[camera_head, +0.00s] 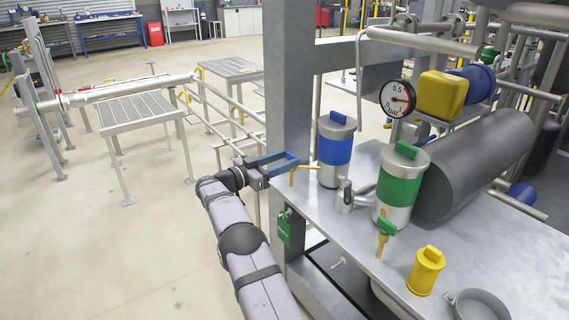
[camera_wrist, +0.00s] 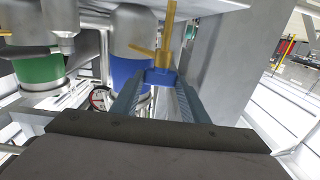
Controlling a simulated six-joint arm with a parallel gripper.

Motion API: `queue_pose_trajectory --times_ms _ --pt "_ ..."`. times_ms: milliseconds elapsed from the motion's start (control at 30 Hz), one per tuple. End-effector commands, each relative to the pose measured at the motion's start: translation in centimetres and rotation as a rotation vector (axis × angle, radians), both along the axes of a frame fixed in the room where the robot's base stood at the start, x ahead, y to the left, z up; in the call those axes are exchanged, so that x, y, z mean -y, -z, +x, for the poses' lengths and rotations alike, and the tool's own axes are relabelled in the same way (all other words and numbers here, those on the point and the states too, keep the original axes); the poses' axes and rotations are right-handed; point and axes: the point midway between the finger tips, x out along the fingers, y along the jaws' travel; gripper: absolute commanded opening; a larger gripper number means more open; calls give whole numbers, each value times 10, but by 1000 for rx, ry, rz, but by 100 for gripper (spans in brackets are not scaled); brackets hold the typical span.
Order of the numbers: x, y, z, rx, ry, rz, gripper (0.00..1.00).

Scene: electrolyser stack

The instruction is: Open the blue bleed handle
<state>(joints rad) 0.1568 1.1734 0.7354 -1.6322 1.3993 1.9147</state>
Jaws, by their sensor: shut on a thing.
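My gripper (camera_head: 292,162) reaches in from the left, beside the grey post and the canister with a blue band (camera_head: 335,150). In the wrist view its two fingers (camera_wrist: 160,88) close on the blue bleed handle (camera_wrist: 161,76), which sits between the fingertips. The handle joins a brass bleed valve (camera_wrist: 168,35); the brass also shows in the head view (camera_head: 308,168), next to the blue-banded canister. The fingers hide the handle in the head view. The blue-banded canister (camera_wrist: 128,62) stands just left of the fingers in the wrist view.
A canister with a green band (camera_head: 399,186) and a green bleed handle (camera_head: 387,227) stand to the right. A yellow fitting (camera_head: 426,270), a pressure gauge (camera_head: 397,98) and a grey cylinder (camera_head: 475,165) are on or above the metal bench. The grey post (camera_head: 288,100) is close to my gripper.

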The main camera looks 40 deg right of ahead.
Motion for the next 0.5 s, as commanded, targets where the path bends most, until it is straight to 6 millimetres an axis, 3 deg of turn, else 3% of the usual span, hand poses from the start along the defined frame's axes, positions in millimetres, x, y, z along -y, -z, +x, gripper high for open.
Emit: queue_pose_trajectory --times_ms 500 --pt "0 9 -5 1 -132 0 18"
